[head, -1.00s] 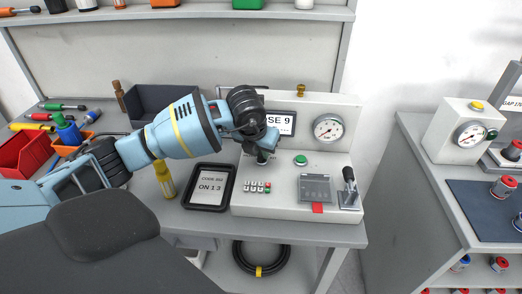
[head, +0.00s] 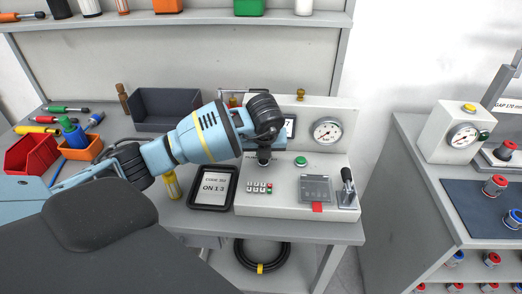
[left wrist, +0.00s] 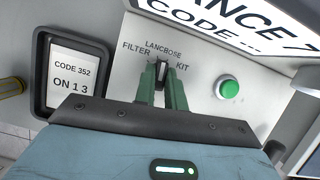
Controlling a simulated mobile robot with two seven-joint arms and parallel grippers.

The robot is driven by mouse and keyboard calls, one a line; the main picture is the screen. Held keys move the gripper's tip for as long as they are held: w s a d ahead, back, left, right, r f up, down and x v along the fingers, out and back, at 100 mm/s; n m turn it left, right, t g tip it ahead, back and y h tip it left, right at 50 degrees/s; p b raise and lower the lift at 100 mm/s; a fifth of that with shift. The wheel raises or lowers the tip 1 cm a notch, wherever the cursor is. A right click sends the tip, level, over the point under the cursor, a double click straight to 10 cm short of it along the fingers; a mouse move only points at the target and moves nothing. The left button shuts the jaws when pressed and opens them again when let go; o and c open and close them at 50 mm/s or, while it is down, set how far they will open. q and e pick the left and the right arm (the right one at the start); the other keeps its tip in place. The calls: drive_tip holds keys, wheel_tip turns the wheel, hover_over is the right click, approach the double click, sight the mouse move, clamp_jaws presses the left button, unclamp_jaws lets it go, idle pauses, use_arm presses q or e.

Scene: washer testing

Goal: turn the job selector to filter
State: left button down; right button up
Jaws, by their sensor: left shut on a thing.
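The job selector (left wrist: 162,72) is a small dark knob on the light panel of the test box (head: 300,206), seen in the left wrist view. Its labels form an arc: FILTER at left, overlapping LANCE and HOSE letters on top, KIT at right. The knob points roughly up towards the overlapping labels, not at FILTER. My left gripper (left wrist: 162,84) is shut on the knob, one finger on each side. The display (left wrist: 235,22) above shows "...ANCE 7" and "CODE ---". In the head view my left wrist hides most of the display and selector. My right gripper is not in view.
A green button (left wrist: 229,89) is right of the selector. A black-framed card (head: 213,187) reading CODE 352, ON 1 3 lies left of the box.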

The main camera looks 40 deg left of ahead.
use_arm(q)
drive_tip(key=n, duration=0.2)
drive_tip(key=n+p, duration=0.1)
drive_tip(key=shift+w+d+r+g+y, duration=0.1)
drive_tip(key=shift+d+r+g+y, duration=0.05)
drive_tip(key=shift+r+g+y, duration=0.2)
drive_tip(key=n+g+y+p, duration=0.1)
drive_tip(key=n, duration=0.3)
drive_tip(key=shift+w+f, duration=0.15)
drive_tip(key=shift+f+n+g+p, duration=0.1)
drive_tip(key=shift+n+g+p, duration=0.6)
drive_tip(key=shift+n, duration=1.1)
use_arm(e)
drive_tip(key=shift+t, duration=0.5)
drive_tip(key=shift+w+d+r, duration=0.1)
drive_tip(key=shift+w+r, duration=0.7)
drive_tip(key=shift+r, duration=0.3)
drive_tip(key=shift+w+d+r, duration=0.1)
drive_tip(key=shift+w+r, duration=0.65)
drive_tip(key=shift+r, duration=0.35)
use_arm(q)
drive_tip(key=shift+n+g, duration=0.25)
drive_tip(key=shift+n, duration=0.05)
drive_tip(key=c, duration=1.5)
unclamp_jaws()
drive_tip(key=shift+f, duration=0.1)
drive_tip(key=shift+o, duration=0.2)
